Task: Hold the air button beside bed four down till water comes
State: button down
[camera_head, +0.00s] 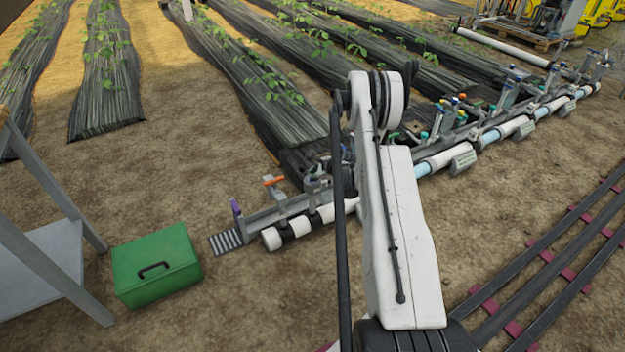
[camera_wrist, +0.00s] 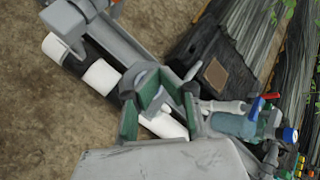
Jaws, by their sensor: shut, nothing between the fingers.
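My gripper (camera_wrist: 153,92) shows in the wrist view with its green-lined fingers over the pipework; it is shut and empty. In the head view my arm hides most of the gripper. Below the fingers lie a grey rail (camera_wrist: 118,38) and a white pipe (camera_wrist: 165,126). A valve with a clear bluish body (camera_wrist: 232,124), a red lever and a blue cap is to the right of the fingers. I cannot make out the air button or any bed number, and I cannot tell whether the fingertips touch anything. No flowing water is visible.
Black-covered plant beds (camera_head: 245,75) run behind the pipe manifold (camera_head: 470,150). An orange-handled valve (camera_head: 273,181) stands near its left end. A green box (camera_head: 155,265) and a grey stand (camera_head: 50,265) are at left, and rails (camera_head: 545,270) at right. Bare soil lies between.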

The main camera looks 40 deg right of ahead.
jog(key=shift+f, duration=0.2)
jog(key=shift+f, duration=0.4)
dwell(0.6)
jog(key=shift+r, duration=0.2)
dwell(3.3)
jog(key=shift+r, duration=0.6)
jog(key=shift+r, duration=0.1)
jog(key=shift+r+p, duration=0.9)
jog(key=shift+r, duration=1.5)
